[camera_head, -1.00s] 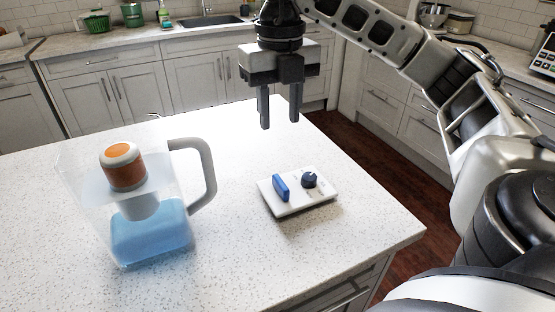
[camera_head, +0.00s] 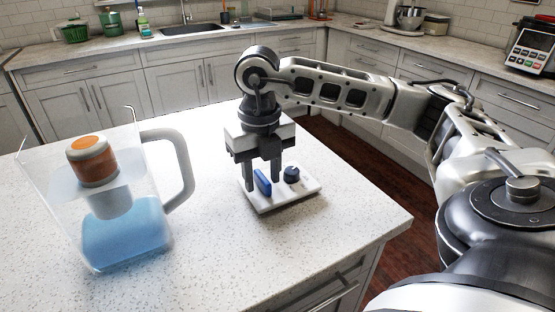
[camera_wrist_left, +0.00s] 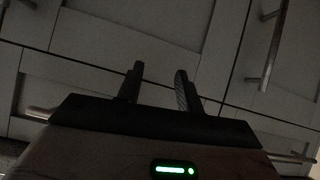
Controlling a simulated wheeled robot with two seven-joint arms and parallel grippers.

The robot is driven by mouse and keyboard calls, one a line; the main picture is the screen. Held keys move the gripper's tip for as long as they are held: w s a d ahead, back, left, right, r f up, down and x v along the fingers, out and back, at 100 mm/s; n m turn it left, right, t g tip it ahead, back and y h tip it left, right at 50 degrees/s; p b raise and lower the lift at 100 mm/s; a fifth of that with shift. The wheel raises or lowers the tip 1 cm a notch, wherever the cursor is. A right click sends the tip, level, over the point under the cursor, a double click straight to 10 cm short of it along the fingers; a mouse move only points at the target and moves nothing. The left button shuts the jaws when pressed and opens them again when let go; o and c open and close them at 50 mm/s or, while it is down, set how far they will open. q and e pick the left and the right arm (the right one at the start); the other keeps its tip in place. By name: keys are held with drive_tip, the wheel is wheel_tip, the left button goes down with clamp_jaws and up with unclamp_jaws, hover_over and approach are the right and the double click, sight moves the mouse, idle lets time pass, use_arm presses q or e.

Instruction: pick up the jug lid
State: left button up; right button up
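The jug lid (camera_head: 283,201) is a flat white plate with a raised blue handle (camera_head: 263,183) and a dark blue knob (camera_head: 291,174). It lies on the counter to the right of the jug. My right gripper (camera_head: 261,181) points down at the lid's left part, open, with its fingers apart near the blue handle. I cannot tell whether they touch it. The clear jug (camera_head: 125,238) stands upright with blue water and an orange-and-white filter piece inside. My left gripper (camera_wrist_left: 158,82) is open and empty in the left wrist view, facing cabinet fronts.
The speckled white countertop (camera_head: 225,255) is clear around the lid. The jug's grey handle (camera_head: 185,165) sticks out towards the lid. The counter's right edge (camera_head: 375,235) is close to the lid. Cabinets and a sink stand along the back wall.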

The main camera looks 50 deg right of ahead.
drive_tip(key=shift+f, duration=0.1)
clamp_jaws()
